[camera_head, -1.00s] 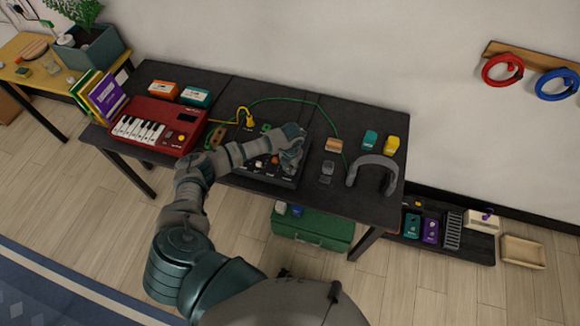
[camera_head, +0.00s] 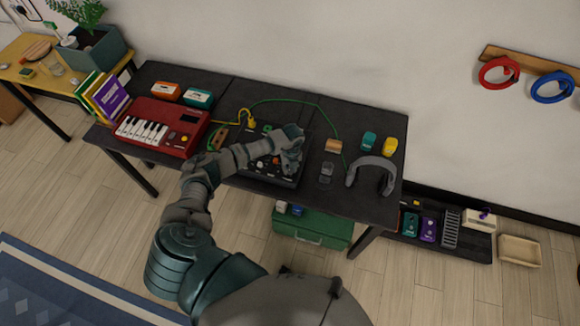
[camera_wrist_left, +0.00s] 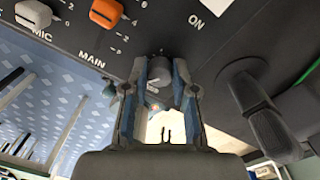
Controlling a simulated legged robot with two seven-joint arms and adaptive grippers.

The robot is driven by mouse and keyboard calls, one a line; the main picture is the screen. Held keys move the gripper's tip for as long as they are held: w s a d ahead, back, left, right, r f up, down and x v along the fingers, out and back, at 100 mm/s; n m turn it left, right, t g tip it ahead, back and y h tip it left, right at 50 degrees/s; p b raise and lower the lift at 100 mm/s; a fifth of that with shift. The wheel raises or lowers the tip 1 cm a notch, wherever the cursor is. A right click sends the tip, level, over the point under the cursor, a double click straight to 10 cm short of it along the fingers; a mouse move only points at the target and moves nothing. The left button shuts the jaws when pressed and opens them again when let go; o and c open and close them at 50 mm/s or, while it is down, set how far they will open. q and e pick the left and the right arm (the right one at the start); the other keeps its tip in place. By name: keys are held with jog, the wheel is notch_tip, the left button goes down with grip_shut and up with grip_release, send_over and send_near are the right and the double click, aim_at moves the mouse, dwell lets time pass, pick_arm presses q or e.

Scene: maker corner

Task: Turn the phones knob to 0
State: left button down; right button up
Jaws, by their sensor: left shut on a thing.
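The black mixer (camera_head: 262,181) lies on the dark table, partly hidden by my left arm. My left gripper (camera_head: 290,162) is over the mixer's right part. In the left wrist view my left gripper (camera_wrist_left: 162,95) has its two fingers closed around a small dark grey knob (camera_wrist_left: 160,71) on the panel. No label for this knob is readable, and its pointer is hidden. An orange knob (camera_wrist_left: 106,12) with scale numbers and a grey knob (camera_wrist_left: 33,14) by the word MIC sit on the same panel. The words MAIN and ON are readable. My right gripper is not in view.
A red keyboard (camera_head: 160,125) stands left of the mixer. A green cable (camera_head: 300,101) loops behind the mixer. A green case (camera_head: 312,228) is under the table.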

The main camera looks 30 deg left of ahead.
pick_arm(q)
jog(key=shift+n, duration=0.4)
jog(key=c, duration=0.9)
grip_release()
jog(key=shift+f, duration=0.1)
jog(key=r, duration=1.2)
jog(key=shift+w, duration=0.25)
jog(key=shift+d+f, duration=0.1)
